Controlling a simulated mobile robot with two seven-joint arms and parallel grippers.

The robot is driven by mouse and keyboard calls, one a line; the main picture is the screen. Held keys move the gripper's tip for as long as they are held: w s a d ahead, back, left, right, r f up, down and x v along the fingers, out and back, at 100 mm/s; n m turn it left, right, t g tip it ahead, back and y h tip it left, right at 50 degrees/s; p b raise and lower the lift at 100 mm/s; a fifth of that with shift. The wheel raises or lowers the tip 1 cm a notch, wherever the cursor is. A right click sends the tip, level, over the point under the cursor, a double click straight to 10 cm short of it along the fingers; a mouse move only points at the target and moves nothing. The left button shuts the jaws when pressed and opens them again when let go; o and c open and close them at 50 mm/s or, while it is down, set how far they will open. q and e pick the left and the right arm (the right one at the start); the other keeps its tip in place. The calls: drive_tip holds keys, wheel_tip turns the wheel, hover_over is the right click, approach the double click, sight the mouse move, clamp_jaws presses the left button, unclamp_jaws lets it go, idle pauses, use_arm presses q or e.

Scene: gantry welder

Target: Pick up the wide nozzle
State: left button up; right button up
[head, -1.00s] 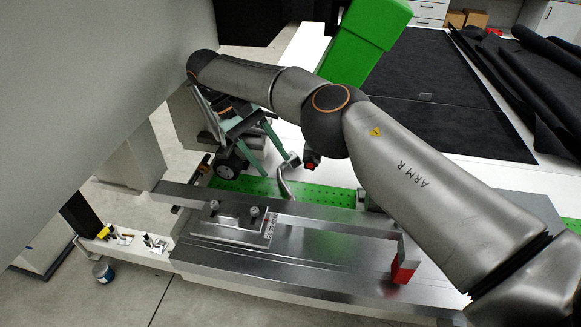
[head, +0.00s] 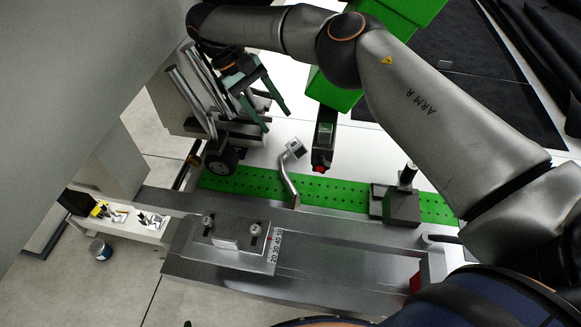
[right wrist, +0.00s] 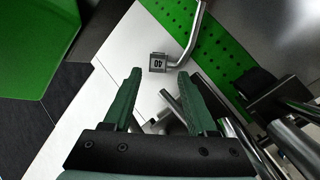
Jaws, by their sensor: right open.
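My right gripper (head: 275,118) has two teal fingers, spread apart with nothing between them, above the white surface near the wheeled carriage. In the right wrist view the open fingers (right wrist: 160,75) point toward a small block marked 40 (right wrist: 158,62) at the end of a bent metal tube (right wrist: 188,48). In the head view this bent tube (head: 287,178) rises by the green perforated strip, apart from the gripper. I cannot tell whether it is the wide nozzle. Small parts (head: 148,220) on the left ledge are too small to identify. My left gripper is not in view.
A steel clamp plate (head: 236,241) with two knobs sits on the metal bed. A dark block (head: 402,205) with a post stands on the green perforated strip (head: 340,194). A red-tipped dark part (head: 322,150) is right of the gripper. A grey panel (head: 75,80) fills the upper left.

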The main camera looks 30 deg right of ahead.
sight(296, 146)
drive_tip(key=x, duration=0.4)
drive_tip(key=shift+s+d+f+p, duration=0.1)
drive_tip(key=shift+d+f+p, duration=0.1)
drive_tip(key=shift+f+p, duration=0.2)
drive_tip(key=p+x, duration=0.1)
drive_tip(key=x, duration=0.3)
drive_tip(key=shift+d+f, duration=0.25)
drive_tip(key=shift+f, duration=0.25)
clamp_jaws()
